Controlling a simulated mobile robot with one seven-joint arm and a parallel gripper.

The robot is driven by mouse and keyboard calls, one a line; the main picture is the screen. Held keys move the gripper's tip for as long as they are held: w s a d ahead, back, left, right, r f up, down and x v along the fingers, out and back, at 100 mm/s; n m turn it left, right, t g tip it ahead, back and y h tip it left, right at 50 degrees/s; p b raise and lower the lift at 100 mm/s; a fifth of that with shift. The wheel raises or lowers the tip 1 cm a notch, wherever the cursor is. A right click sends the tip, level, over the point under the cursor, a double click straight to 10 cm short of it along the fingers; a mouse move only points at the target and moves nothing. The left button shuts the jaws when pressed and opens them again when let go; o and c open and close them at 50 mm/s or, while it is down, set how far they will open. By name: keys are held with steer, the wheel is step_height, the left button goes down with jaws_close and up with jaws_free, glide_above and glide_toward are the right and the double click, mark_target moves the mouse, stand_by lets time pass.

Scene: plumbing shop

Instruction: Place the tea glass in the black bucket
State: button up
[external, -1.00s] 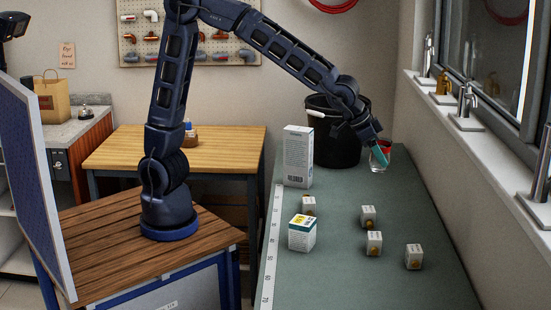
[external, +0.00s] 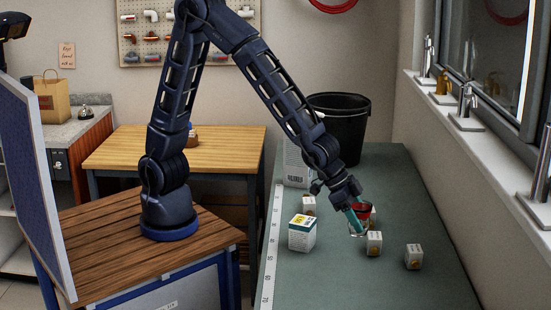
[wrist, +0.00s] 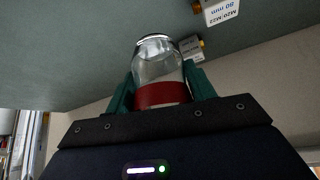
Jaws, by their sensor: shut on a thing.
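The tea glass (wrist: 160,65) is clear with a red band and sits between the two green fingers of my gripper (wrist: 160,92) in the wrist view. In the external view my gripper (external: 356,222) is shut on the tea glass (external: 360,210), which is partly hidden by the fingers. They are over the green table, close to the small boxes; I cannot tell whether the glass touches the table. The black bucket (external: 345,125) stands upright at the far end of the table, behind my gripper.
A small white box (external: 374,243) is right beside the gripper, and another (external: 413,256) lies to the right. A white-green box (external: 302,233) and a tall white box (external: 296,165) stand to the left. The near part of the green table (external: 350,285) is clear.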

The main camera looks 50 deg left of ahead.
step_height(320, 180, down, 12)
steer(key=shift+r, duration=0.2)
stand_by(0.4)
steer(key=shift+f, duration=0.1)
steer(key=o, duration=1)
steer(key=shift+s+a+r, duration=0.1)
steer(key=shift+a+r, duration=0.05)
steer(key=shift+r, duration=0.3)
steer(key=v, duration=1.1)
steer(key=shift+a, duration=0.15)
